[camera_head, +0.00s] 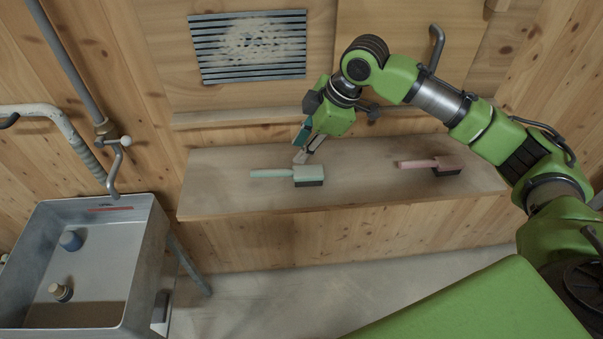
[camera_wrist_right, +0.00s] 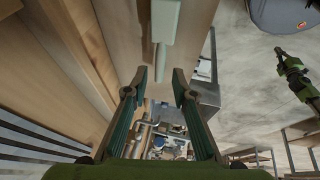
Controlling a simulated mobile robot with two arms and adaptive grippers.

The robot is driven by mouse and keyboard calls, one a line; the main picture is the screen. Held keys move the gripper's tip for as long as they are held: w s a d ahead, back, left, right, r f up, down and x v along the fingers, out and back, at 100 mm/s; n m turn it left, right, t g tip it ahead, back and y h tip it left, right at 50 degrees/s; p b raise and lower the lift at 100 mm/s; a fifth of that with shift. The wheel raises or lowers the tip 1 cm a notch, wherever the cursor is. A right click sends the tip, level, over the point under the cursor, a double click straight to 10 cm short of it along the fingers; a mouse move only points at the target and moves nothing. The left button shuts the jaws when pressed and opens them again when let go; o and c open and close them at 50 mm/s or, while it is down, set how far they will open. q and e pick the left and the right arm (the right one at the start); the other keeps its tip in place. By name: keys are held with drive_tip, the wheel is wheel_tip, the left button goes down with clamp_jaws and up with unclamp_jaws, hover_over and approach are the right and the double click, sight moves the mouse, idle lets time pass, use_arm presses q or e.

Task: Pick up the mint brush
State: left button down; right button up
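The mint brush (camera_head: 308,173) lies on the wooden ledge, its handle pointing left and dark bristles facing front right. My right gripper (camera_head: 302,156) is just above and behind it, near where handle meets head. In the right wrist view, my right gripper (camera_wrist_right: 160,77) is open and empty. The mint brush (camera_wrist_right: 165,22) shows ahead there, its handle end near the gap between the fingertips but apparently beyond them. A green arm part, probably of my left arm, shows at the right of that view; its gripper state is unclear.
A pink brush (camera_head: 443,166) lies farther right on the wooden ledge (camera_head: 230,205). A metal basin (camera_head: 150,245) with two small capped items stands at left. A slatted vent (camera_head: 250,70) is on the wall behind. The ledge between the brushes is clear.

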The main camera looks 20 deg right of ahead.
sight(287, 170)
drive_tip(key=p+x, duration=0.1)
drive_tip(key=x, duration=0.5)
drive_tip(key=shift+w+a+f, duration=0.15)
drive_tip(key=shift+a+f, duration=0.05)
drive_tip(key=shift+f, duration=0.15)
drive_tip(key=shift+a+f+p, duration=0.1)
drive_tip(key=shift+f+p, duration=0.5)
drive_tip(key=p+x, duration=0.1)
drive_tip(key=x, duration=0.2)
drive_tip(key=shift+w+f, duration=0.1)
drive_tip(key=shift+f, duration=0.2)
drive_tip(key=shift+w+f, duration=0.1)
drive_tip(key=shift+f, duration=0.2)
clamp_jaws()
